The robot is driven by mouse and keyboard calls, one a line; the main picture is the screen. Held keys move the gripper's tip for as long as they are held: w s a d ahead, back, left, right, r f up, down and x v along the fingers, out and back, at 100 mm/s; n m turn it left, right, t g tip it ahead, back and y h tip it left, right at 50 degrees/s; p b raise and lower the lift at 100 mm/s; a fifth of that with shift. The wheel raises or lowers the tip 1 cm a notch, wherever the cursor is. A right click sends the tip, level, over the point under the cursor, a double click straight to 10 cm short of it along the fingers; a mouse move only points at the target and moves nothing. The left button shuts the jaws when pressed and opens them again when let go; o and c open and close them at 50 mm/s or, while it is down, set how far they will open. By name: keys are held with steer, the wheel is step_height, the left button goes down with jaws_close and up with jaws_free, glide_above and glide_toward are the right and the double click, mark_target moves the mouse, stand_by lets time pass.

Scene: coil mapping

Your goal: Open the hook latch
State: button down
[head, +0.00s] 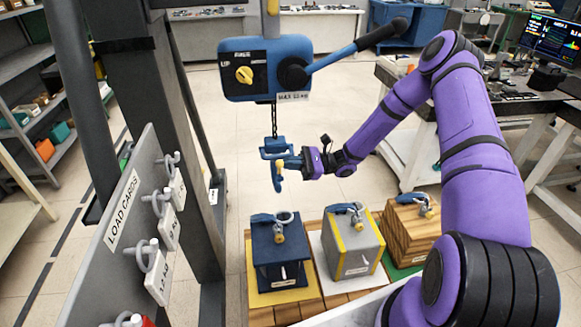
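A blue hook (276,181) hangs below a blue block (275,147) on a dark chain from the blue hoist body. The hook's latch is too small to make out clearly, so I cannot tell whether it is open or closed. My gripper (291,163), at the end of my purple arm, reaches in from the right at the height of the hook's upper part. Its fingers are right beside or touching the hook. They overlap it in this view, so I cannot tell whether they grip anything.
The hoist (268,70) has a yellow knob and a lever. Below stand a dark blue box (279,252), a grey-yellow box (351,246) and a wooden box (411,222), each with a shackle on top. A load-card board (118,240) stands left; open floor lies behind.

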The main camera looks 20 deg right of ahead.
steer(key=shift+w+r+m, duration=0.1)
steer(key=shift+r+m, duration=0.05)
steer(key=shift+m, duration=0.15)
stand_by(0.4)
steer(key=w+f+v, duration=0.1)
steer(key=f+v, duration=0.1)
steer(key=v, duration=1.1)
steer(key=shift+w+a+f, duration=0.2)
steer(key=shift+w+f, duration=0.05)
steer(key=shift+f, duration=0.05)
steer(key=shift+d, duration=0.1)
